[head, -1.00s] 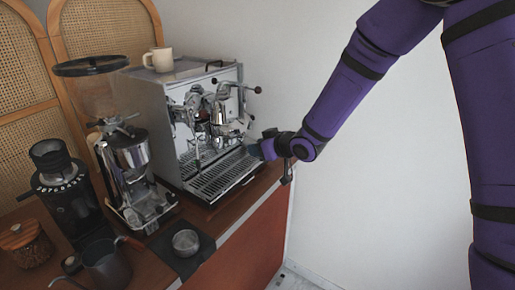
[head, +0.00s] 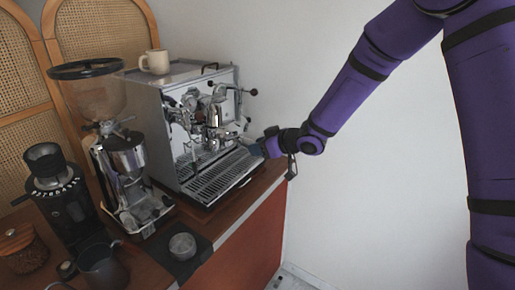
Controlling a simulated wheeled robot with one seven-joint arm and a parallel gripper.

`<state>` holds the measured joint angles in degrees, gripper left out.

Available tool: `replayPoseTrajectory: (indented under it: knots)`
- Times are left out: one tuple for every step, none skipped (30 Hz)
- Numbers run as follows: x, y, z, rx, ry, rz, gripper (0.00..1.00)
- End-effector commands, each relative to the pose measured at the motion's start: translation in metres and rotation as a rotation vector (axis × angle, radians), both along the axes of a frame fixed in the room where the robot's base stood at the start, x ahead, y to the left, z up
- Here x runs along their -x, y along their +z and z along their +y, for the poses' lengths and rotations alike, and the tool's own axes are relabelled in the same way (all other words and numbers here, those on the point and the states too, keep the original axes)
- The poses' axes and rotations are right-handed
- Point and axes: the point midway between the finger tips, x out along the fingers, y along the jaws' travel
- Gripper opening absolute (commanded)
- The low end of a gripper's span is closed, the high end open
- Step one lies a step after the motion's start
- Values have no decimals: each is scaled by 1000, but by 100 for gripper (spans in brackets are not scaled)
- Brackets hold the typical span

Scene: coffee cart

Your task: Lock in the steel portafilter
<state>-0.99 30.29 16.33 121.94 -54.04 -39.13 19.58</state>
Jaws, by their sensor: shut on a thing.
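The espresso machine (head: 155,140) stands on the wooden counter, its chrome group head and front fittings facing right. My gripper (head: 250,147) is at the front right of the machine, just above the drip tray (head: 222,180). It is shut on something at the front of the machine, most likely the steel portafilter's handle. The portafilter is too small and too hidden among the chrome parts to tell apart, and I cannot tell whether it sits in the group head.
A grinder with a large hopper (head: 88,100) and a smaller black grinder (head: 62,195) stand to the left. A steel cup (head: 182,245) sits on a dark mat in front. A cream mug (head: 155,61) is on the machine. Right of the counter is clear.

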Motion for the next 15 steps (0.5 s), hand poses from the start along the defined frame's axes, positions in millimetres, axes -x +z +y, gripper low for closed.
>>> replayPoseTrajectory:
  knots:
    - [-2,1,-1,-3,8,-2,0]
    - [-2,1,-2,-1,13,-1,0]
    - [-3,1,-2,-1,18,-2,0]
    - [-3,1,-2,-1,21,-2,0]
    - [-3,1,-2,-1,23,-2,0]
    - [-3,1,-2,-1,24,-3,0]
    - [-3,1,-2,-1,25,-2,0]
    - [-3,1,-2,-1,25,-2,0]
    - [-3,1,-2,-1,25,-2,0]
    - [-3,1,-2,-1,25,-2,0]
    - [-3,1,-2,-1,25,-2,0]
    - [-3,1,-2,-1,25,-2,40]
    - [-3,1,-2,-1,25,-2,46]
    - [-3,1,-2,-1,25,-2,53]
    - [-3,1,-2,0,25,-1,62]
